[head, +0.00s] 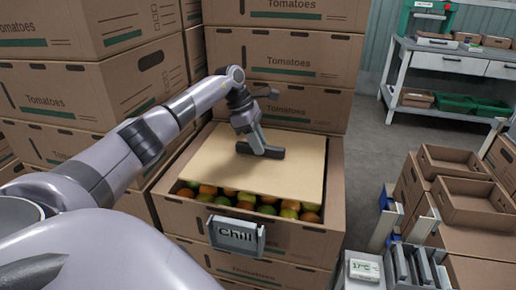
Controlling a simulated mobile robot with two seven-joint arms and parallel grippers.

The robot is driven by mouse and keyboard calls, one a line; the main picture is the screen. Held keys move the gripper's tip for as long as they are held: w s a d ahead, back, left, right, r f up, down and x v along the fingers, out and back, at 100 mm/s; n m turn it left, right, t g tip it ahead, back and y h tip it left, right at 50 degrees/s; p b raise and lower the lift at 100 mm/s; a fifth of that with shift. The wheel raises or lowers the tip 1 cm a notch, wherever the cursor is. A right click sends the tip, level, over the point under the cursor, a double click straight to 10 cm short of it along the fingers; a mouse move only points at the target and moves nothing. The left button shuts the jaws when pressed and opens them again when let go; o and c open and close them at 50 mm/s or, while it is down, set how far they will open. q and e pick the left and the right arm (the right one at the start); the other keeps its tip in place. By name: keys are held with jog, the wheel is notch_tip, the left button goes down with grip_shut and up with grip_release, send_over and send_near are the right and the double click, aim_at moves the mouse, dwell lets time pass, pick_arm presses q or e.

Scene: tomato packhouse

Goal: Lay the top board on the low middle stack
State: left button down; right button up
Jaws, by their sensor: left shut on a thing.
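The top board (285,176), a flat tan sheet, is over the open top box of the low middle stack (290,237). It covers most of the opening, and a strip along the front shows red, orange and green tomatoes (264,205). I cannot tell whether the board rests on the box or hovers just above it. My left gripper (260,148) is shut at the board's upper face, near its back half; its fingertips are hard to make out. My right gripper is not in view.
Tall stacks of tomato boxes stand left (85,75) and behind (285,55). A grey "Chill" sign (236,234) hangs on the front of the low stack. Open empty cartons (472,196) and a temperature display (364,270) are at the right. A workbench (445,62) stands back right, with clear floor before it.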

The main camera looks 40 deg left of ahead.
pick_arm(q)
jog(key=shift+f, duration=0.95)
jog(key=shift+f, duration=0.1)
jog(key=c, duration=1)
grip_release()
jog(key=v, duration=1.2)
